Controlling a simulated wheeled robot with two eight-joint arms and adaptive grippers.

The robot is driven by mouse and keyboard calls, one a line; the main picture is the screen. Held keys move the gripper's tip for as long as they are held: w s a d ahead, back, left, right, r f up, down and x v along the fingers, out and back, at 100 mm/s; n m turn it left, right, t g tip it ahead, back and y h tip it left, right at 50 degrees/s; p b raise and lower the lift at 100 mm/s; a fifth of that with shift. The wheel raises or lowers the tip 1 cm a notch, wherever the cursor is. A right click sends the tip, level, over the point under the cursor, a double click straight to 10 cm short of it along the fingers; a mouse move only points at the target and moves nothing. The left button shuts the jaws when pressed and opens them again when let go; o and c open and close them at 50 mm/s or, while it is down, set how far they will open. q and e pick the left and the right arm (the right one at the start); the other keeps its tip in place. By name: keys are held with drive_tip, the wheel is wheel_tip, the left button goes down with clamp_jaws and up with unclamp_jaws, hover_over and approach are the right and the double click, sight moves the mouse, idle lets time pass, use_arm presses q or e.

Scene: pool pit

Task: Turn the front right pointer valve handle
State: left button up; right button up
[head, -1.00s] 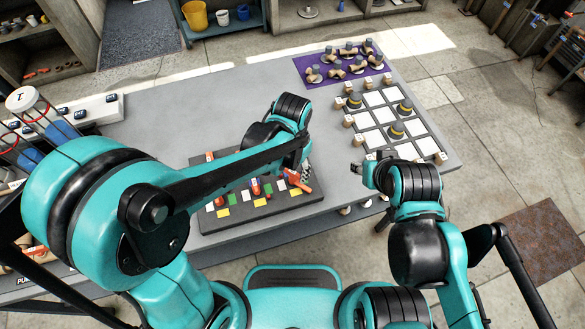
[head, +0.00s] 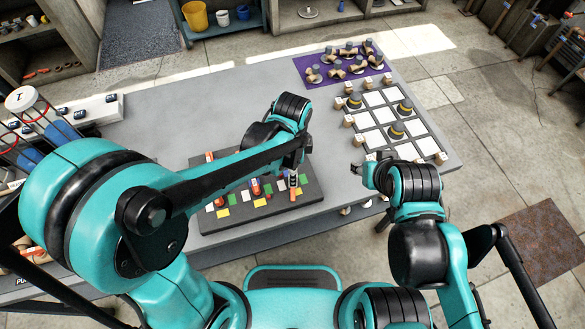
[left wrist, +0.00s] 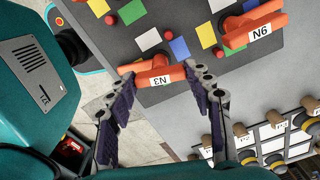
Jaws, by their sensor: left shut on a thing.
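The front right pointer valve handle (head: 292,193) is orange-red and sits at the right front of the dark valve board (head: 264,217). In the head view it points nearly straight toward me. In the left wrist view the handle (left wrist: 158,79) bears the label N3 and lies between my left fingers. My left gripper (head: 292,174) is shut on this handle from above; its two fingers show in the left wrist view (left wrist: 159,73). My right gripper (head: 358,168) hangs empty right of the board; its finger gap is too small to judge.
More orange handles stand on the board, one left of mine (head: 255,187) and one labelled N6 (left wrist: 252,28). Coloured tiles surround them. A white grid board (head: 374,138) with striped pieces and a purple mat (head: 318,82) lie at the right.

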use_arm(q)
drive_tip(key=m, duration=1.1)
drive_tip(key=shift+m, duration=1.8)
drive_tip(key=o, duration=1.1)
drive_tip(key=shift+o, duration=0.2)
drive_tip(key=shift+r, duration=0.1)
wheel_tip(320, 180, up, 12)
